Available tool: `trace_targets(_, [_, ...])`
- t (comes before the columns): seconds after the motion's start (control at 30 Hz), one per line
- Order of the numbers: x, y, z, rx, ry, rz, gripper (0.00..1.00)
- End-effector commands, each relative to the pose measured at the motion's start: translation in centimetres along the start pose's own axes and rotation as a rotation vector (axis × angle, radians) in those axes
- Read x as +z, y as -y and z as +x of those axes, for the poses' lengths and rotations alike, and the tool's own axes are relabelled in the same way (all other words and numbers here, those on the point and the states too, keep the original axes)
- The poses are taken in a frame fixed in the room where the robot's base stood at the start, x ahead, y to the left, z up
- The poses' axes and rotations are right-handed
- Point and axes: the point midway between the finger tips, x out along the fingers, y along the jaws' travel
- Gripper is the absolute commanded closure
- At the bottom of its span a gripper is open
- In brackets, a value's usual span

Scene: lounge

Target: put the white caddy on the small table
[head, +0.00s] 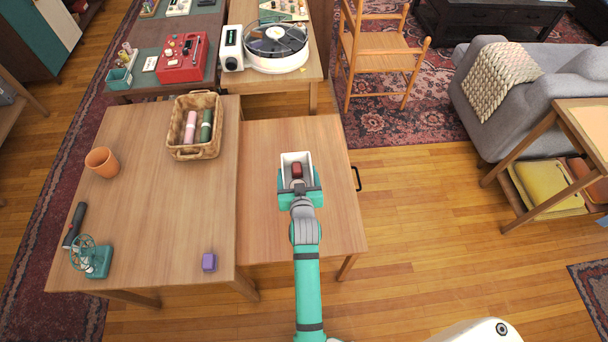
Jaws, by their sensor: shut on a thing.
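The white caddy (285,163) is an open box with a dark red object (297,171) inside it. It is over the small wooden table (265,220), near the middle of its top as seen from above. I cannot tell whether its base touches the tabletop. My teal gripper (299,193) is at the caddy's near side and shut on it. The gripper and my arm hide the caddy's near wall and part of the tabletop.
A black handle (357,178) juts from the small table's right side. Floor lies clear to the right.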

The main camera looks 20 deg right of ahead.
Motion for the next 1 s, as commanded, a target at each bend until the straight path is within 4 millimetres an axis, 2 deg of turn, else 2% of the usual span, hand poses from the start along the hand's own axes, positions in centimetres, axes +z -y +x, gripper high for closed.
trace_targets(0.03, [-0.2,-0.7,1.2,0.004,-0.003,0.002,0.49])
trace_targets(0.1, [0.9,-1.1,2.5,0.005,0.0,0.002,0.49])
trace_targets(0.33, [2.9,-2.5,5.8,0.01,-0.001,0.004,0.49])
trace_targets(0.57, [3.7,-3.0,7.2,0.011,-0.002,0.004,0.49])
trace_targets(0.8, [6.3,-2.8,8.3,0.007,-0.001,0.003,0.49])
trace_targets(1.0, [6.5,-2.2,8.4,0.0,-0.003,0.0,0.49])
